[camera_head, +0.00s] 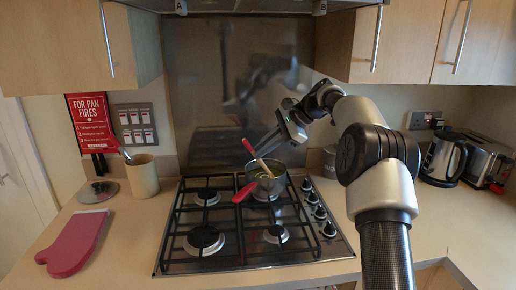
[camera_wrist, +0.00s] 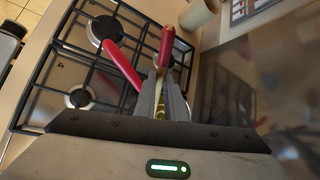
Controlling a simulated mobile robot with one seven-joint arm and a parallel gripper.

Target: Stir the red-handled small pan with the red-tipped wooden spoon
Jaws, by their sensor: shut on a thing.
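The small pan (camera_head: 275,182) with a red handle (camera_head: 245,192) sits on the back right burner of the hob, its handle pointing left. The red-tipped wooden spoon (camera_head: 260,162) leans in the pan, its red end up and to the left. My gripper (camera_head: 285,140) is above the pan, shut on the spoon. In the wrist view the spoon's red end (camera_wrist: 166,45) rises past my gripper's fingers (camera_wrist: 163,98), with the pan's red handle (camera_wrist: 123,66) to its left. The fingers and gripper body hide most of the pan there.
The black-grated hob (camera_head: 205,238) has other burners free. A utensil pot (camera_head: 142,176), a lid (camera_head: 98,191) and a red oven mitt (camera_head: 74,243) are on the left counter. A kettle (camera_head: 444,160) and toaster (camera_head: 484,160) stand at right. A steel splashback (camera_head: 230,80) is behind.

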